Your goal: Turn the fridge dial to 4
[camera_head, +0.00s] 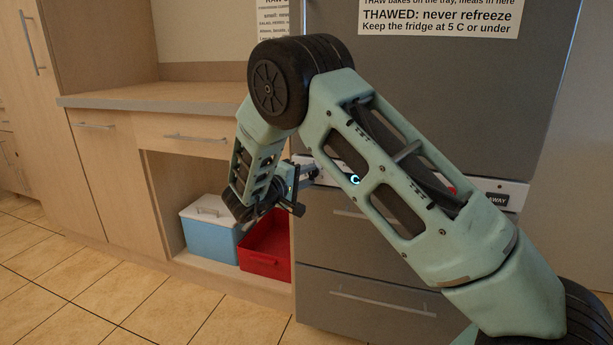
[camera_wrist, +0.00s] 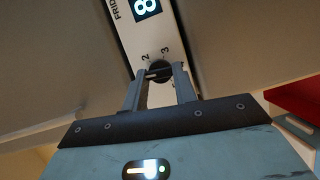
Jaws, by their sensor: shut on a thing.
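The fridge dial (camera_wrist: 158,67) is a small dark round knob on a white control strip, seen in the wrist view. My gripper (camera_wrist: 160,75) is shut on the dial, with one finger at each side. In the head view my gripper (camera_head: 304,187) is at the left end of the control strip (camera_head: 318,172) on the grey fridge (camera_head: 430,75); the dial cannot be made out there.
Drawers (camera_head: 385,290) with bar handles lie below the strip. A wooden counter (camera_head: 160,95) stands to the left, with a blue box (camera_head: 208,232) and a red crate (camera_head: 262,262) in its open bay. The tiled floor in front is clear.

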